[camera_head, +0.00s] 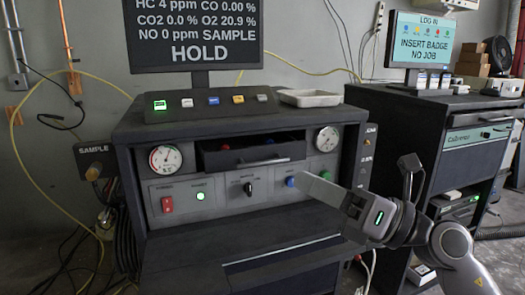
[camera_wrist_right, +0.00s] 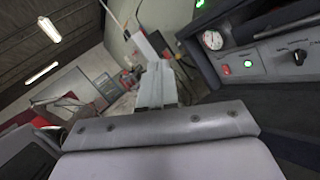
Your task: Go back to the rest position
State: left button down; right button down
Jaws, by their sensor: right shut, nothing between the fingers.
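My right gripper (camera_head: 290,176) comes in from the lower right of the head view. Its pale fingers point up and left, in front of the console's control panel and overlapping the blue button. The fingers are shut with nothing between them. In the right wrist view the shut fingers (camera_wrist_right: 154,70) point away from the camera, with open room and the floor beyond. I cannot tell whether the gripper touches the panel. My left gripper is not in view.
The dark console (camera_head: 135,122) has gauges, a red switch (camera_head: 167,204), a lit green button (camera_head: 201,196) and a drawer (camera_head: 255,155) that looks open. A pale tray (camera_head: 309,98) lies on top. A second cabinet (camera_head: 420,105) with a screen (camera_head: 420,45) stands at right.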

jog(key=s+d+f+m+t+h+p, duration=0.1)
jog(key=d+f+m+t+h, duration=0.2)
jog(key=f+m+h, duration=0.5)
jog(key=d+f+m+t+h+p, duration=0.15)
jog(key=d+f+m+t, duration=0.35)
jog(key=m, duration=0.8)
jog(key=s+d+f+m+t+h+p, duration=0.15)
jog(key=f+m+h, duration=0.25)
jog(key=f+m, duration=0.5)
jog(key=s+d+f+m+g+h+p, duration=0.2)
jog(key=s+f+m+g, duration=0.5)
jog(key=s+f+m, duration=0.4)
jog(key=s+d+f+h, duration=0.1)
jog(key=s+f+h, duration=0.1)
jog(key=s+f, duration=0.2)
notch_tip(320, 180, down, 3)
jog(key=shift+s+d+r+m, duration=0.1)
jog(key=shift+s+d+m, duration=0.05)
jog(key=shift+s+m, duration=0.2)
